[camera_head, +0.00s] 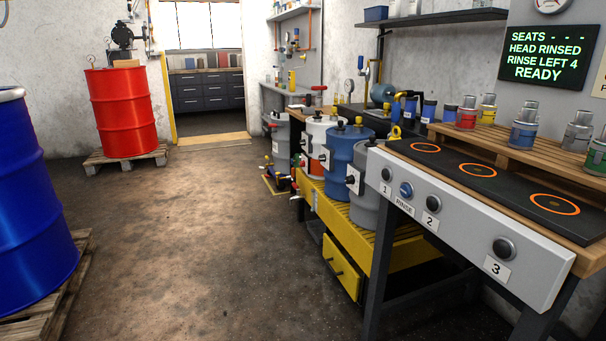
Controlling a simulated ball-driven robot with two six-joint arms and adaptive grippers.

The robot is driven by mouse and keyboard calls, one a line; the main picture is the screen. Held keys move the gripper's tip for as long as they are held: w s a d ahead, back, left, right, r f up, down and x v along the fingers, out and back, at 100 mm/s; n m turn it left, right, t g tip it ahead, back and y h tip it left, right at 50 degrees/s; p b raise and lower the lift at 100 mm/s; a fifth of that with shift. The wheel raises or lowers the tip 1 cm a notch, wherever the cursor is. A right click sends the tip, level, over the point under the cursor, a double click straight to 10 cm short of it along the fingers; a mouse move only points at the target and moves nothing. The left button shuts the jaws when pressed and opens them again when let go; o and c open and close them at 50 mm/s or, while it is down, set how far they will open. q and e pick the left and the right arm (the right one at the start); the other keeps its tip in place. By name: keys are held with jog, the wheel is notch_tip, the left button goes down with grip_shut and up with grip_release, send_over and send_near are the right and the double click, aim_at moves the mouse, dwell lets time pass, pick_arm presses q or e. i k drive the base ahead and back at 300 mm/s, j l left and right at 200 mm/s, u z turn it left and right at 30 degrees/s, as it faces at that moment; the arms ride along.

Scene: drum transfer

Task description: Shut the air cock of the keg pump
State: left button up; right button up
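Neither of my grippers shows in the head view. Several kegs stand along the right-hand bench: a grey one (281,133), a white one (318,128), a blue one (341,160) and another grey one (370,212). Small fittings and dark knobs sit on them. A red-handled fitting (316,88) shows above the white keg, and a round gauge (349,85) stands behind the kegs. I cannot tell which part is the keg pump's air cock, nor whether it is open or shut; the parts are small and far off.
A blue drum (35,210) stands on a pallet at left; a red drum (126,112) stands at the back. A console (465,225) with numbered knobs fills the right foreground; a screen (547,57) reads "READY". The middle floor (200,250) is clear.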

aim_at(361, 58)
jog(key=i+j+u, duration=0.35)
jog(key=i, duration=0.4)
jog(key=i+u, duration=0.35)
jog(key=i, duration=0.45)
